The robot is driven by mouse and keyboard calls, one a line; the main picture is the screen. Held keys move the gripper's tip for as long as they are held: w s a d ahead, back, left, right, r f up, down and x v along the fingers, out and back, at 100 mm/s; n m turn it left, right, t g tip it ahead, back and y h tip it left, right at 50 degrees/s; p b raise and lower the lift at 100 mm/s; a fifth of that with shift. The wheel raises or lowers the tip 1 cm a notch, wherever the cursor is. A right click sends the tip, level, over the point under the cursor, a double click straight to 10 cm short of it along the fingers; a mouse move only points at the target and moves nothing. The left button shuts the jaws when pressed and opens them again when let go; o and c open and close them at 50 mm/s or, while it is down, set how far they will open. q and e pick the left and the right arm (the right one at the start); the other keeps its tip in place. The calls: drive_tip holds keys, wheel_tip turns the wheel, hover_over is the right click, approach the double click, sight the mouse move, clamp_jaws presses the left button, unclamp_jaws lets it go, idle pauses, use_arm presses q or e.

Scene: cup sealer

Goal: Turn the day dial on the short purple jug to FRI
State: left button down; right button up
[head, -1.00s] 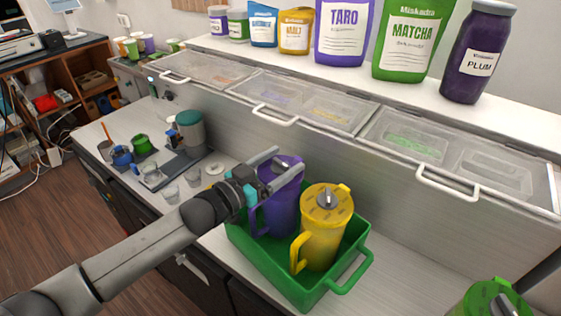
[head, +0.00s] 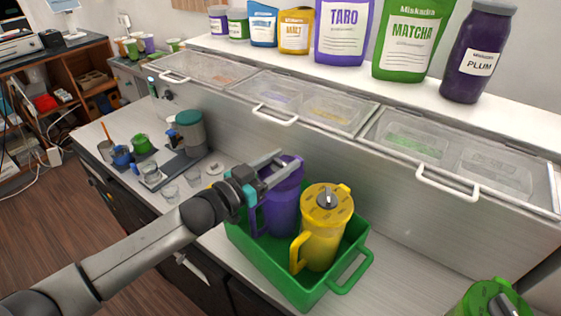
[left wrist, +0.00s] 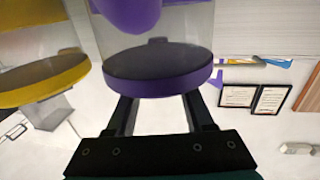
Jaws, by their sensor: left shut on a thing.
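The short purple jug (head: 281,212) stands upright in the left part of a green tray (head: 276,279), its handle to the left. My left gripper (head: 287,162) is at its lid, with its fingers shut on the day dial on top. The dial is hidden between the fingers, and the day it points to cannot be read. In the left wrist view the purple lid (left wrist: 158,78) lies just beyond the gripper fingers. My right gripper is not in view.
A yellow jug (head: 322,238) with a grey dial stands close beside the purple one in the tray. A green jug (head: 489,300) is at the lower right. Lidded ingredient bins (head: 310,103) line the back.

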use_arm(q)
drive_tip(key=shift+m+g+h, duration=0.3)
drive_tip(key=shift+g, duration=0.1)
drive_tip(key=shift+w+m+g+h+b, duration=0.1)
drive_tip(key=shift+m+g+h+b, duration=0.55)
drive_tip(key=shift+g, duration=0.25)
drive_tip(key=shift+f+m+g+h+b, duration=0.15)
drive_tip(key=shift+m+g+h+b, duration=0.5)
drive_tip(key=shift+g, duration=0.25)
drive_tip(key=m+g+h+b, duration=0.1)
drive_tip(key=m+g+b, duration=0.2)
drive_tip(key=g+b, duration=0.1)
drive_tip(key=m+g+b, duration=0.3)
drive_tip(key=g+b, duration=0.1)
drive_tip(key=b, duration=0.3)
drive_tip(key=shift+f+g+h, duration=0.1)
drive_tip(key=shift+g+h, duration=0.2)
drive_tip(key=shift+h, duration=0.1)
drive_tip(key=shift+m+g+b, duration=0.4)
drive_tip(key=shift+g+b, duration=0.3)
drive_tip(key=shift+b, duration=0.5)
drive_tip(key=shift+r, duration=0.2)
drive_tip(key=shift+c, duration=1.4)
unclamp_jaws()
